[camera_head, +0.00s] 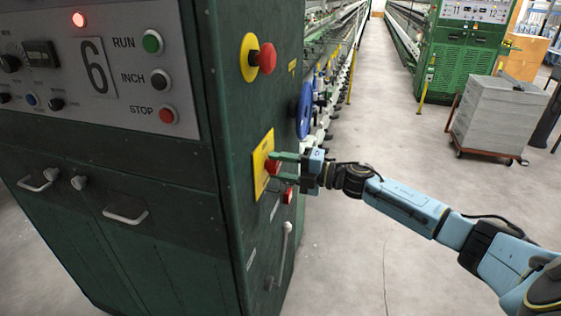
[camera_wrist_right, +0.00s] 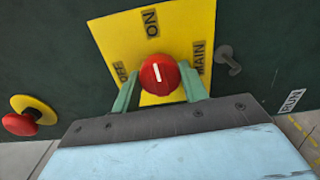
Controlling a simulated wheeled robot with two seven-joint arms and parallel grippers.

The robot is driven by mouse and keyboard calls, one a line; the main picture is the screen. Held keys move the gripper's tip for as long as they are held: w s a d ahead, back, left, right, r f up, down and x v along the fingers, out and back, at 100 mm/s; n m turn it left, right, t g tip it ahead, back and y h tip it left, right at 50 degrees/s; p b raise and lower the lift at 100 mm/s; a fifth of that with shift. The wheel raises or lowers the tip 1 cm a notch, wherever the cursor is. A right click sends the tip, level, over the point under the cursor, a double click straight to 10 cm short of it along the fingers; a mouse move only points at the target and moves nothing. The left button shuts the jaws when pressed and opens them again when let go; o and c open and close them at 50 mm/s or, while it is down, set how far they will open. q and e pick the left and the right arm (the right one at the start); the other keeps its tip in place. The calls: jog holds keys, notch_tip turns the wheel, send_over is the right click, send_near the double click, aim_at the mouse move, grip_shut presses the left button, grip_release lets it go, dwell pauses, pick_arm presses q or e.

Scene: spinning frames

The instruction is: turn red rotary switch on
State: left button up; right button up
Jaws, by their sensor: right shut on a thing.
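My left gripper is not in view.
A red mushroom button (camera_head: 266,58) on a yellow disc is above the switch. A long handle (camera_head: 284,245) is below. The aisle floor (camera_head: 385,130) to the right is clear.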

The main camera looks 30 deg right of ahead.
jog(key=shift+m, duration=0.4)
jog(key=o, duration=1)
jog(key=shift+s, duration=0.1)
jog(key=shift+b+v, duration=0.95)
jog(key=shift+v, duration=5.7)
